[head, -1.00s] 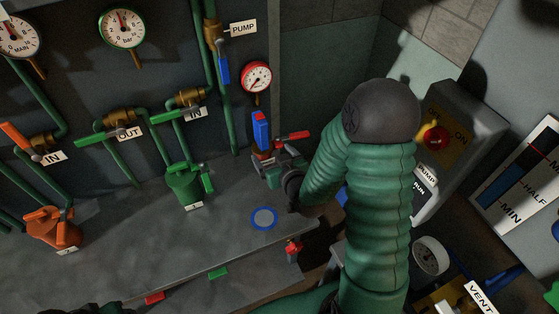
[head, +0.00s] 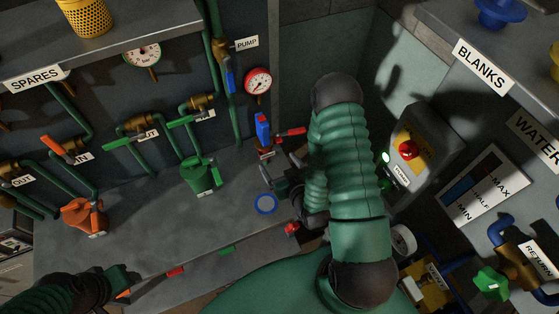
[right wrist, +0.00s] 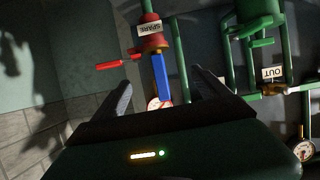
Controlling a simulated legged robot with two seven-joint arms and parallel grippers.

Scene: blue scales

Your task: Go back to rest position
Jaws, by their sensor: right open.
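My right arm rises in the middle of the head view, and its gripper (head: 278,187) hangs over the bench at the foot of a blue-handled fitting. In the right wrist view, my right gripper (right wrist: 165,88) is open, with its two dark fingers wide apart. A blue handle (right wrist: 161,78) on a red fitting labelled SPARE (right wrist: 151,32) appears between them; I cannot tell how far off it is. My left gripper (head: 120,284) is at the lower left of the head view, by the bench's front edge. Its fingers are too dark to tell apart.
A switch box (head: 418,150) with a red button stands right of my right arm. Shelves overhang at upper left and upper right.

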